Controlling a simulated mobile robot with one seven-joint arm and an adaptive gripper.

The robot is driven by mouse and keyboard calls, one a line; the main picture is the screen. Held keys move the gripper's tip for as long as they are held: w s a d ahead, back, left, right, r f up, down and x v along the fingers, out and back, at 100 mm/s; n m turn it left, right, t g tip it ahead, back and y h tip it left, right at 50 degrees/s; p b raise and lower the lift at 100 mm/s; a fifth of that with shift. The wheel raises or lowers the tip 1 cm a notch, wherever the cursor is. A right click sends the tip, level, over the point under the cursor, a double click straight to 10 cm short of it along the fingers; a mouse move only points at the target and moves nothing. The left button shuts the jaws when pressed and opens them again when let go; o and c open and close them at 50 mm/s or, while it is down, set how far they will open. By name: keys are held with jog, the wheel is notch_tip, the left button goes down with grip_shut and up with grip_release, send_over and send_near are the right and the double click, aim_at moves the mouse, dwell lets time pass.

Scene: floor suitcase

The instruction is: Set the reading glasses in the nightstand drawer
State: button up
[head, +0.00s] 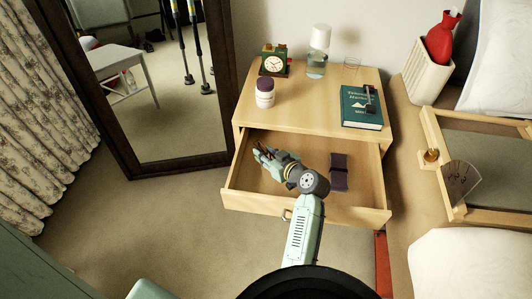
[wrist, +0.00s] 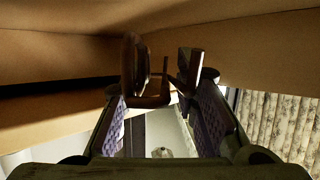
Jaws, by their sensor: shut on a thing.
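The nightstand drawer (head: 240,202) is pulled open below the nightstand top in the head view. My gripper (head: 268,155) reaches into the left part of the drawer space, inside its walls. In the wrist view my gripper (wrist: 163,96) is shut on the reading glasses (wrist: 134,70), a dark brown frame seen nearly edge-on between the fingertips. In the head view the glasses are too small and dark to make out at the fingertips. I cannot tell whether they touch the drawer floor.
A dark purple item (head: 339,172) lies in the drawer, right of my wrist. The nightstand top (head: 312,98) holds a clock (head: 274,62), a lidded jar (head: 265,93), a carafe (head: 317,60) and a teal book (head: 358,108) with a dark item on it. A mirror (head: 126,150) stands left.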

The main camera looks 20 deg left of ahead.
jog(key=shift+f+b, duration=0.45)
jog(key=shift+b, duration=0.1)
jog(key=shift+f, duration=0.1)
jog(key=o, duration=1)
jog(key=shift+r+p, duration=0.3)
jog(key=shift+r, duration=0.05)
jog(key=shift+r+p, duration=0.55)
jog(key=v, duration=0.2)
jog(key=b+v, duration=0.1)
jog(key=v, duration=0.4)
jog(key=shift+s+d+f+b, duration=0.1)
jog(key=shift+d+f+b, duration=0.1)
jog(key=shift+b, duration=0.15)
